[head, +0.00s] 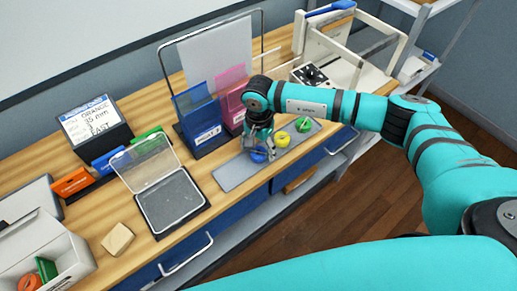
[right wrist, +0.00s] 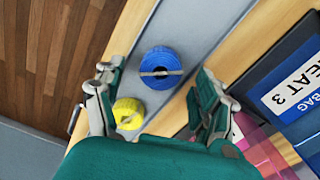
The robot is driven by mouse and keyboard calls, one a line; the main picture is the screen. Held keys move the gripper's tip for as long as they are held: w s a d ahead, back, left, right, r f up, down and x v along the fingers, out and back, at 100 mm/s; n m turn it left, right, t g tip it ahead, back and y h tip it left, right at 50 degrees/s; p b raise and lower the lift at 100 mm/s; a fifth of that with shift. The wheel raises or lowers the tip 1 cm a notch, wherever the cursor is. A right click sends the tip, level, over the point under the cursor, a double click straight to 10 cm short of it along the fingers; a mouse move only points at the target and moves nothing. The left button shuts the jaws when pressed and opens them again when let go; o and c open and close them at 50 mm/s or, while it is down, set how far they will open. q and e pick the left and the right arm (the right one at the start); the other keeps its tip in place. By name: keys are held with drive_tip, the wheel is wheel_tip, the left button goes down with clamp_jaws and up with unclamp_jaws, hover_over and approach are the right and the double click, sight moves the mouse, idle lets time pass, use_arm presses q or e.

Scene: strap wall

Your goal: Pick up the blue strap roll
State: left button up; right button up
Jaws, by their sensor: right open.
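The blue strap roll (right wrist: 160,60) lies on the grey strip (head: 228,178). In the right wrist view it sits whole and uncovered, a little beyond the span between my fingertips. In the head view it also shows (head: 259,156), partly hidden by my gripper. My right gripper (head: 259,146) is open and empty above it, with its two fingers spread wide in the right wrist view (right wrist: 155,85). A yellow strap roll (head: 282,139) is beside the blue one on the strip. A green strap roll (head: 304,124) stands farther right. My left gripper is not in view.
Blue (head: 196,112) and pink (head: 231,94) bag holders stand just behind the strip. A clear-lidded black tray (head: 172,200) is to its left. A white box (head: 40,258) and tan block (head: 118,239) lie farther left. The table's front edge is close to the strip.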

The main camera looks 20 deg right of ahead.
drive_tip(key=shift+f, duration=0.75)
drive_tip(key=c, duration=1.1)
drive_tip(key=shift+c, duration=0.2)
drive_tip(key=shift+r, duration=0.1)
